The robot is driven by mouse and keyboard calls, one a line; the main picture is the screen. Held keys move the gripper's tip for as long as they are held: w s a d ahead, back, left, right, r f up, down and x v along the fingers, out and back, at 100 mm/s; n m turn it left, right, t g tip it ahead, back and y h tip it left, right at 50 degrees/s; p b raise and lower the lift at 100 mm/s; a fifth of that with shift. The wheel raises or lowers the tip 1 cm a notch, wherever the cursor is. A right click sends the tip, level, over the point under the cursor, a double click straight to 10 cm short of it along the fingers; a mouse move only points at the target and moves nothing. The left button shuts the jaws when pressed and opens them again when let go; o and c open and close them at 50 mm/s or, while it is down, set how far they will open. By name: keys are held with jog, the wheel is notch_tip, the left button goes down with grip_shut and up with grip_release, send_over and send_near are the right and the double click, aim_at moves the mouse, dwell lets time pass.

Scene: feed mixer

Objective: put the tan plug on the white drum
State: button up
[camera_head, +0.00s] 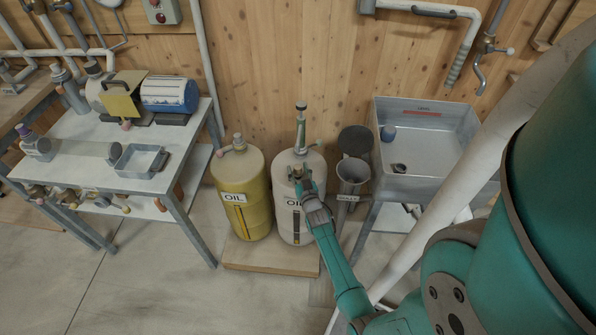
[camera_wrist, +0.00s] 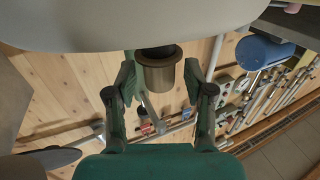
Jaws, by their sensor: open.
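The white drum (camera_head: 290,225) marked OIL stands upright beside a yellow drum, with a tall pump fitting on top. My gripper (camera_head: 302,180) is in front of its upper part, hiding some of the rim and label. In the wrist view a large pale rounded surface, apparently the white drum (camera_wrist: 120,25), fills the top. The tan plug (camera_wrist: 160,77), brownish with a wide flange, is at that surface's edge between the fingers of my gripper (camera_wrist: 159,90). The fingers are open, with a gap on both sides of the plug. Whether the plug is fully seated I cannot tell.
The yellow drum (camera_head: 240,195) stands close at the left on the same wooden platform (camera_head: 265,258). A grey cylinder (camera_head: 352,177) and metal sink (camera_head: 425,185) are close at the right. A workbench (camera_head: 90,165) stands further left. The floor in front is clear.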

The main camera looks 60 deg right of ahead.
jog(key=s+a+r+n+t+y, duration=0.1)
jog(key=s+a+r+y, duration=0.1)
jog(key=s+a, duration=0.65)
jog(key=s+a+r+n+t+y, duration=0.1)
jog(key=s+a+n+y, duration=0.15)
jog(key=a, duration=1.05)
jog(key=s+a+r+n+y, duration=0.1)
jog(key=s+a+r+y, duration=0.1)
jog(key=s+a, duration=0.65)
jog(key=s+a+r+n+y, duration=0.2)
jog(key=s+a+r+y, duration=0.1)
jog(key=s+a+r, duration=0.2)
jog(key=s+a+r+n+y, duration=0.2)
jog(key=s+a+r, duration=0.3)
jog(key=a+r, duration=0.4)
notch_tip(320, 180, up, 2)
jog(key=shift+s+a+r+y, duration=0.1)
jog(key=shift+s+a+y, duration=0.2)
jog(key=shift+y, duration=0.35)
